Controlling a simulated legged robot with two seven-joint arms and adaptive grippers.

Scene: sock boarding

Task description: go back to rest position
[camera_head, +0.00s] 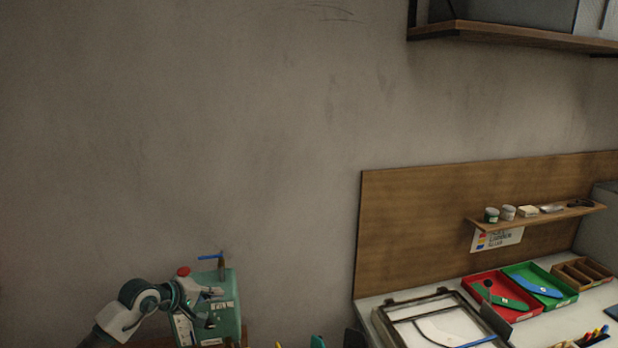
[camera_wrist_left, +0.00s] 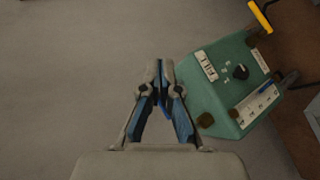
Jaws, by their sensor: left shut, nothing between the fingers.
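In the head view my left arm comes in from the lower left. My left gripper (camera_head: 212,297) is in front of the green machine box (camera_head: 228,312) and overlaps it in the picture. In the left wrist view my left gripper (camera_wrist_left: 160,66) is shut, its blue-padded fingers together with nothing between them. My right gripper does not show in either view.
A white table (camera_head: 367,308) at the lower right bears a red tray (camera_head: 477,284), a green tray (camera_head: 515,272), a wooden divided box (camera_head: 580,273) and a dark-framed panel (camera_head: 405,325). A small shelf (camera_head: 535,219) holds jars. The wall (camera_head: 200,120) above my left arm is bare.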

